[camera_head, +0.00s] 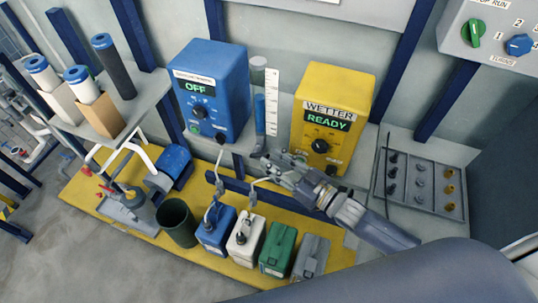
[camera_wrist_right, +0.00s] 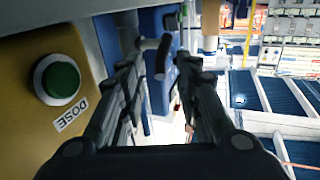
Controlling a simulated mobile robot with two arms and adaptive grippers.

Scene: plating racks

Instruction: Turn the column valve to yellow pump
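The column (camera_head: 259,112) is a clear tube with a blue lower part, beside a white scale, between the blue pump box (camera_head: 222,95) and the yellow box (camera_head: 343,85). The blue box display reads OFF; the yellow one reads WETTER READY. The valve's dark handle (camera_wrist_right: 163,57) hangs from a pale stub in the right wrist view, between and beyond my fingers. My right gripper (camera_wrist_right: 160,95) is open and empty around that line. In the head view, my right gripper (camera_head: 270,166) is below the column's foot. My left gripper is not in view.
The green DOSE button (camera_wrist_right: 60,80) is close to the left of my right gripper. Several jugs, including a white one (camera_head: 245,240), stand on the yellow shelf below. A grey peg rack (camera_head: 408,199) lies right; filter cartridges (camera_head: 113,66) stand left.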

